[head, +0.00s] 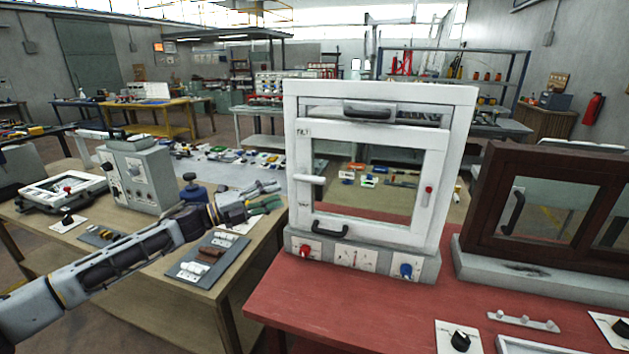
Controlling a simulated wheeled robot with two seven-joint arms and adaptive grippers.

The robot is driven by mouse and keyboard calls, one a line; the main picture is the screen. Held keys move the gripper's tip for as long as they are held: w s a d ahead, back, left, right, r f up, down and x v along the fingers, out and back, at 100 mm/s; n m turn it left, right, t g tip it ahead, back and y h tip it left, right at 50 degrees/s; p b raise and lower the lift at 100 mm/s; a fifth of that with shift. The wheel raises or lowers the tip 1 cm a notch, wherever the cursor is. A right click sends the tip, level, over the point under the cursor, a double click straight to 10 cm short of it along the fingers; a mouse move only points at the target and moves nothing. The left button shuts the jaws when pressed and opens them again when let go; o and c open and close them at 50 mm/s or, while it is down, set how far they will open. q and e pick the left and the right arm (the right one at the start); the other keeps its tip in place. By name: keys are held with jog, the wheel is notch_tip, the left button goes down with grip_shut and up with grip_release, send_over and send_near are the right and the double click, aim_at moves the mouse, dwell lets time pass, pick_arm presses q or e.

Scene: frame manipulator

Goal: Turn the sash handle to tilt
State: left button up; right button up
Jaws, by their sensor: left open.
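A white window frame (460,150) stands upright on a grey base at the back of the red table. A white lever-like sash handle (311,179) lies roughly horizontal on the left side of its sash. A small label, hard to read, sits above it near the sash's upper left corner, and another below. My left gripper (270,196) is open and empty, left of the frame and slightly lower than the handle, apart from it in the picture. My right gripper is out of view.
The base carries a red knob (305,251) and a blue knob (405,270). Black pulls sit at the frame's top (369,110) and bottom (330,231). A brown window (545,210) stands to the right. A wooden bench with a grey instrument box (140,175) is at left.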

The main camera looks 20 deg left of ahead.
aim_at(309, 181)
pick_arm(q)
jog(key=shift+w+d+r, duration=0.1)
jog(key=shift+p+x, duration=1.3)
jog(key=shift+x, duration=2.25)
jog(key=shift+p+x, duration=0.9)
jog(key=shift+x, duration=2.25)
jog(key=shift+c, duration=0.3)
grip_shut()
